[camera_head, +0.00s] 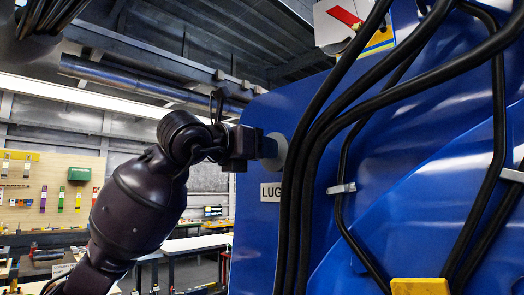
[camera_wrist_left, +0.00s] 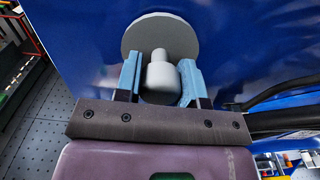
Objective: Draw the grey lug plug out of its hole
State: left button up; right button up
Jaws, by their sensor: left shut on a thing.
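The grey lug plug (camera_head: 278,150) shows in the head view as a pale round disc at the blue housing's face, just above the LUG label (camera_head: 270,192). In the left wrist view the plug (camera_wrist_left: 160,30) is a wide grey disc with a stubby round knob (camera_wrist_left: 160,74) towards me. My left gripper (camera_head: 267,148) comes in from the left and is shut on the plug. In the left wrist view its two blue-grey fingers (camera_wrist_left: 158,80) stand either side of the knob. The hole is hidden, and I cannot tell how deep the plug sits. My right gripper is out of view.
Thick black cables (camera_head: 318,140) hang down the blue housing (camera_head: 390,150) just right of the plug. A yellow block (camera_head: 420,286) is at the lower right. Workbenches (camera_head: 195,243) and a tool board (camera_head: 50,190) stand far back on the left.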

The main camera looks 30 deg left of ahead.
pick_arm(q)
jog(key=shift+s+a, duration=0.25)
jog(key=shift+s, duration=0.45)
jog(key=b+v, duration=0.1)
jog(key=v, duration=0.7)
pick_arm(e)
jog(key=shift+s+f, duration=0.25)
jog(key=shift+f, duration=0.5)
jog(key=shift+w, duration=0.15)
